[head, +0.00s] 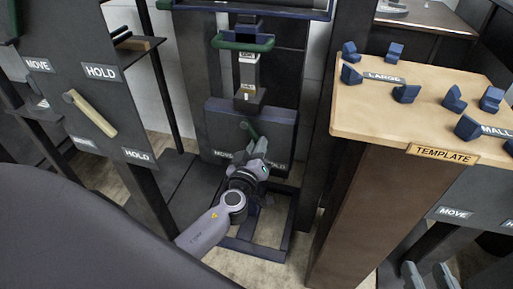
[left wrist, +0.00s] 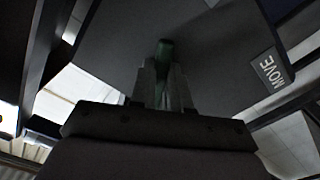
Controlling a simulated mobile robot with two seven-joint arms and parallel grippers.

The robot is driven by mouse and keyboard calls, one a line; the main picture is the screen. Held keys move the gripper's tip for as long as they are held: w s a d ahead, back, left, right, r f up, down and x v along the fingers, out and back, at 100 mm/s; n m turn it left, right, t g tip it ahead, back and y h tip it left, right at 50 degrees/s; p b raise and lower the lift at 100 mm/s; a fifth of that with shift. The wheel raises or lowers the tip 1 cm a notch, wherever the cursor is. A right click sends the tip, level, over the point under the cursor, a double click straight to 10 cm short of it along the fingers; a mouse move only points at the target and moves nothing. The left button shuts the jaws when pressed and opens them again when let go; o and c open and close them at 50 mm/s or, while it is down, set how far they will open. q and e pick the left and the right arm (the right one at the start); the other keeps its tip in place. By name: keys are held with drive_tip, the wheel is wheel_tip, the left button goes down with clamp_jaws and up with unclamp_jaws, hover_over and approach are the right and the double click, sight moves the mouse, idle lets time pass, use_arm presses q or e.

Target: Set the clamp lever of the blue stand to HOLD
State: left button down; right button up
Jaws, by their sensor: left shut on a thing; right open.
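The blue stand (head: 246,245) is at the middle of the head view. Its dark plate (head: 222,120) carries a MOVE label (head: 222,155) at lower left and a HOLD label (head: 276,166) at lower right. The green clamp lever (head: 246,128) slants down and right from its upper end into my left gripper (head: 257,148), which hides its lower part. In the left wrist view, the green lever (left wrist: 166,50) runs between the shut left fingers (left wrist: 165,85), with MOVE (left wrist: 270,70) at right. My right gripper (head: 430,275) is at the lower right, fingers apart and empty.
A wooden-topped template table (head: 430,130) with several blue blocks stands right of the blue stand. A dark panel (head: 70,40) with a cream lever (head: 95,115) and its own MOVE and HOLD labels stands at left. Dark posts flank the blue stand closely.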

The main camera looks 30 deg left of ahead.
use_arm(q)
drive_tip(key=shift+w+d+r+n, duration=0.1)
drive_tip(key=shift+d+r+n, duration=0.15)
drive_tip(key=shift+n, duration=0.25)
drive_tip(key=c, duration=1.1)
unclamp_jaws()
